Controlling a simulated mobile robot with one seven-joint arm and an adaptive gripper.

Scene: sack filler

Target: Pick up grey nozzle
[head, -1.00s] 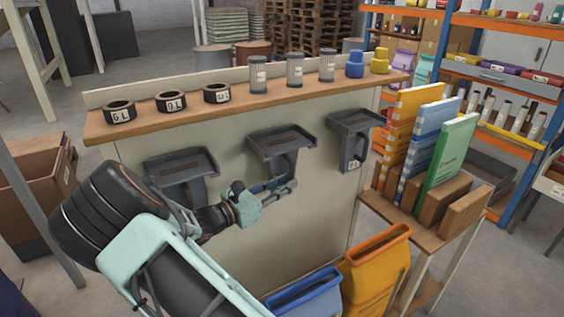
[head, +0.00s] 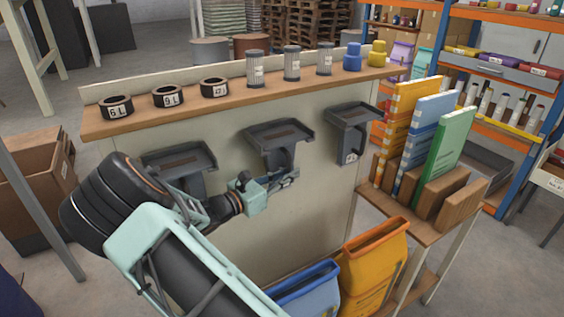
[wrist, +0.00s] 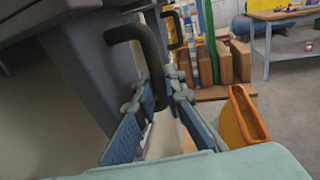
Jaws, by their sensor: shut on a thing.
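My gripper (head: 292,176) is just below the middle dark grey tray-topped fitting (head: 278,133) on the pale panel. In the wrist view my gripper (wrist: 165,88) has its blue-padded fingers close together around the lower end of a dark curved handle (wrist: 150,50). This handle hooks down from the grey fitting. I see no separate loose part that is clearly the grey nozzle; I cannot tell whether the handle is part of it. A blue stepped piece (head: 352,57) and a yellow one (head: 377,53) stand on the ledge.
The wooden ledge (head: 235,101) also holds black rings (head: 168,97) and grey ribbed cylinders (head: 291,64). Similar fittings hang left (head: 180,160) and right (head: 351,118). Open blue (head: 305,289) and orange (head: 374,262) sacks stand below.

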